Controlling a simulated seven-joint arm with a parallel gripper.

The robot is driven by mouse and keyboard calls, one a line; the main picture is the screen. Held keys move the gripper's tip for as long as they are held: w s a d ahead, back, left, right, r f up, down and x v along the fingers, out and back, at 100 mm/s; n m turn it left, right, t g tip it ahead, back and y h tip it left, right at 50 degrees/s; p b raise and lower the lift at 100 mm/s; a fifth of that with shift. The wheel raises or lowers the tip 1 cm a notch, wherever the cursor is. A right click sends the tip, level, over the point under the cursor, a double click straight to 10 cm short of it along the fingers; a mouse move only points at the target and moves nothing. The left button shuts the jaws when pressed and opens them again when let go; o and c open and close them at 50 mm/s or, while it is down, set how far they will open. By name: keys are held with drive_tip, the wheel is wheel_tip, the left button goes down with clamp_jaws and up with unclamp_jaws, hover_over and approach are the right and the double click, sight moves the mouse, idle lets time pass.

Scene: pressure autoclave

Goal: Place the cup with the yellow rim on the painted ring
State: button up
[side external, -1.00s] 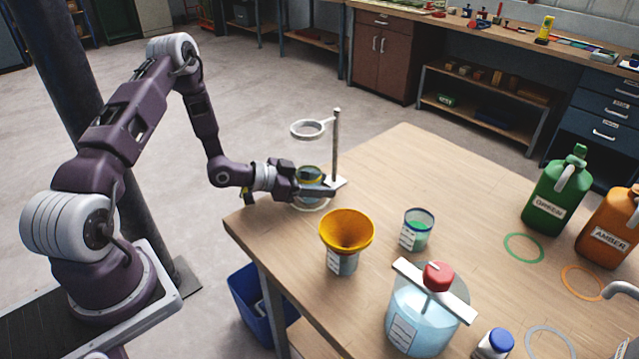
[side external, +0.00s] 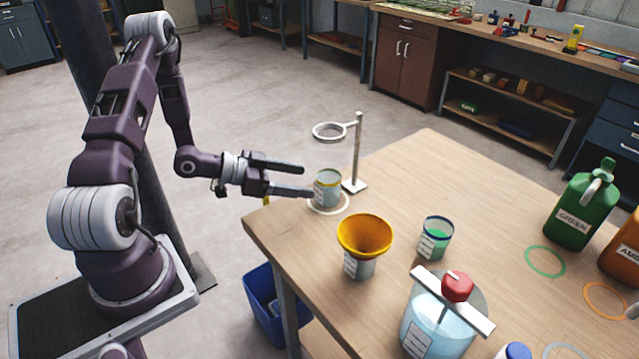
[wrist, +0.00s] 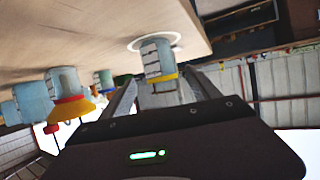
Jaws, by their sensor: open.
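The cup with the yellow rim (side external: 327,188) stands upright on the pale painted ring (side external: 344,207) near the table's left corner, under the ring stand. In the wrist view the same cup (wrist: 157,58) shows upside down, with the white ring (wrist: 133,46) around its base. My gripper (side external: 309,181) is open, its two fingers apart and to the left of the cup. In the side view the fingertips lie close to the cup's left side. I cannot tell whether one still touches it.
A ring stand (side external: 356,150) rises just behind the cup. A cup with a yellow funnel (side external: 364,237), a blue-rimmed cup with green liquid (side external: 436,238) and a large red-capped jar (side external: 440,320) stand nearer. A green jug (side external: 577,212) is at right. The table's middle back is clear.

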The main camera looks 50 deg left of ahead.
drive_tip(key=shift+s+a+r, duration=0.15)
drive_tip(key=shift+s+r, duration=0.05)
drive_tip(key=shift+s, duration=0.05)
wheel_tip(320, 180, up, 15)
drive_tip(key=s+n+g+y, duration=0.2)
drive_tip(key=g+y, duration=0.3)
drive_tip(key=y, duration=0.3)
drive_tip(key=s+d+r+n+g+h, duration=0.1)
drive_tip(key=s+d+r, duration=0.2)
drive_tip(key=s+d, duration=0.4)
drive_tip(key=s+d+r+n+g+h, duration=0.1)
drive_tip(key=s+d+r+h, duration=0.1)
drive_tip(key=s+d, duration=0.6)
drive_tip(key=s+r, duration=0.1)
drive_tip(key=s, duration=0.4)
drive_tip(key=shift+r+n, duration=0.25)
drive_tip(key=shift+n, duration=0.05)
